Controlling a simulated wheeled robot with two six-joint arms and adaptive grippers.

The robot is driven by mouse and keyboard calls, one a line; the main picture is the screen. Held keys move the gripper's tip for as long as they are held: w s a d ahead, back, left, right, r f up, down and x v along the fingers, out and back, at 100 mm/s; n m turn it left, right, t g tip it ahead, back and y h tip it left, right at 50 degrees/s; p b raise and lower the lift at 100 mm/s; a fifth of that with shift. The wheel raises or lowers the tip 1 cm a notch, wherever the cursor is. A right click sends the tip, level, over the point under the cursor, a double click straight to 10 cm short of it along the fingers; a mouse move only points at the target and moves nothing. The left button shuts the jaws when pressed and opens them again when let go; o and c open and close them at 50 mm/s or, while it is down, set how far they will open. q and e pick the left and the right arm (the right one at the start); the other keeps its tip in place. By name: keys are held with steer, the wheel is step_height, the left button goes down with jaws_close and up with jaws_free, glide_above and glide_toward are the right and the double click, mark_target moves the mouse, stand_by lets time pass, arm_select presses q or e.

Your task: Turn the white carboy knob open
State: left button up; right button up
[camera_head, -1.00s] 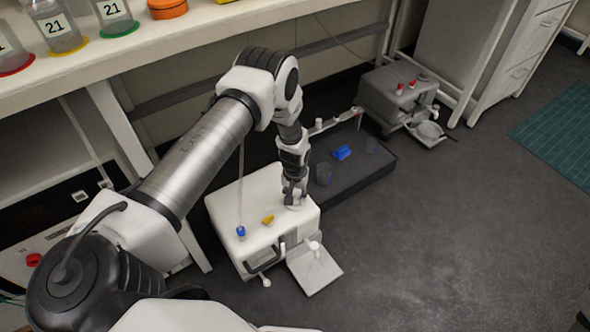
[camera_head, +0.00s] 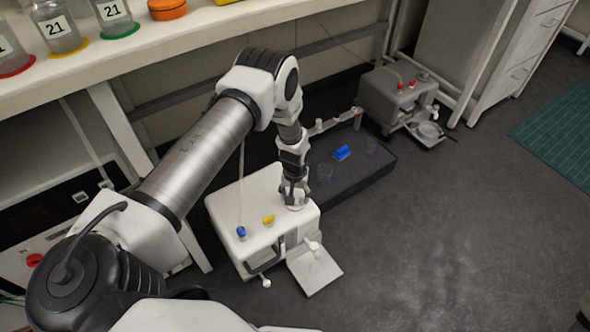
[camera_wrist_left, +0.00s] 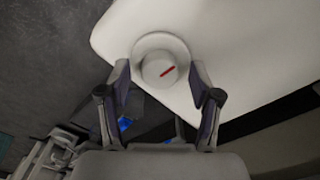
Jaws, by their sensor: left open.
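The white carboy (camera_head: 235,203) stands on the floor in the head view. Its round white knob (camera_wrist_left: 152,68), with a red mark on its top, sits on a wider white collar near a corner in the left wrist view. My left gripper (camera_head: 295,197) points down over that corner. In the wrist view my left gripper (camera_wrist_left: 160,78) is open, with one fingertip on each side of the knob and a gap to it on both sides. In the head view the fingers partly cover the knob. My right gripper is not in view.
The carboy top also carries a blue cap (camera_head: 241,232) with a tube and a yellow part (camera_head: 268,219). A white plate (camera_head: 316,273) lies in front. A dark tray (camera_head: 372,178) and a grey carboy (camera_head: 385,95) are behind right. A bench (camera_head: 215,35) is above.

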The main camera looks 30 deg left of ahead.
arm_select(q)
step_height(320, 180, up, 12)
steer(key=shift+f, duration=0.15)
stand_by(0.4)
